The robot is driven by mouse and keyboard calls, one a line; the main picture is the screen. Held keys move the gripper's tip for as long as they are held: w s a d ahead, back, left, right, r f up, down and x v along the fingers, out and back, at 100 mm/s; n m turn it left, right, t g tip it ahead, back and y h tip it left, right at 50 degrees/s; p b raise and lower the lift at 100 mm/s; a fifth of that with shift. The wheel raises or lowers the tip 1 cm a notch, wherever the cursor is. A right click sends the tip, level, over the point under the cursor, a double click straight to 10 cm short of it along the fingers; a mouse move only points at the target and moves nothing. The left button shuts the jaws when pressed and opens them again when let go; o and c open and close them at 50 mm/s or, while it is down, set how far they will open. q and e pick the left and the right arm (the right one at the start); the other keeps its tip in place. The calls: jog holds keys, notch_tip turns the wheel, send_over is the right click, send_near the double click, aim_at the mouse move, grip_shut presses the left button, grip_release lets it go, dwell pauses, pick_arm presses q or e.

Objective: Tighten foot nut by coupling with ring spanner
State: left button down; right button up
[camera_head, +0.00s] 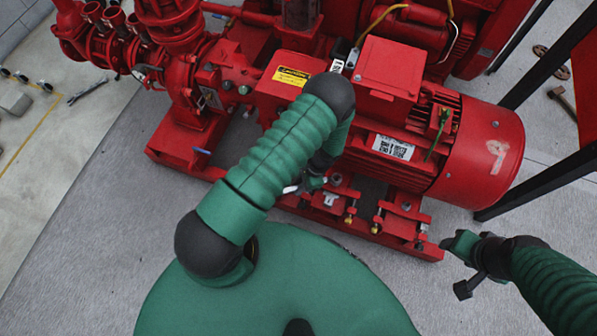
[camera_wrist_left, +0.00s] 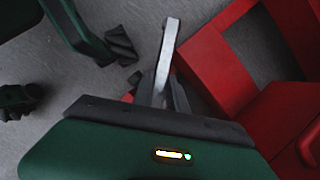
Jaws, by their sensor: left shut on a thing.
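My left gripper (camera_head: 311,184) is at the near side of the red pumpset base, partly hidden by my own green arm. It is shut on the ring spanner (camera_head: 291,188), a grey metal tool that shows only as a short piece there. In the left wrist view the spanner (camera_wrist_left: 167,55) sticks out from between the dark fingers (camera_wrist_left: 160,95), over grey floor beside a red frame. A pale nut (camera_head: 330,200) sits on the motor foot just right of the gripper. I cannot tell whether the spanner's ring touches any nut. My right gripper (camera_head: 466,264) is empty near the base's right end.
The red motor (camera_head: 480,150) and the yellow-labelled coupling guard (camera_head: 290,80) stand behind the gripper. Adjusting bolts (camera_head: 375,228) stick out along the base's near edge. A black post (camera_head: 540,75) stands at right.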

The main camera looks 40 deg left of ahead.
pick_arm(q)
jog(key=shift+f+b, duration=1)
jog(key=shift+f, duration=0.25)
jog(key=shift+a, duration=0.1)
dwell(0.5)
jog(key=shift+w+a+m+t+y, duration=0.3)
jog(key=shift+w+a+m, duration=0.6)
jog(key=shift+w+m, duration=0.2)
jog(key=shift+w+a+m+t+y, duration=0.3)
jog(key=shift+w+a+m, duration=0.55)
jog(key=shift+w+m, duration=0.2)
jog(key=shift+s+d+f+n, duration=0.1)
jog(key=shift+s+d+n, duration=0.15)
jog(key=shift+s, duration=0.15)
jog(key=shift+p, duration=0.3)
notch_tip(320, 180, up, 5)
jog(key=p, duration=0.4)
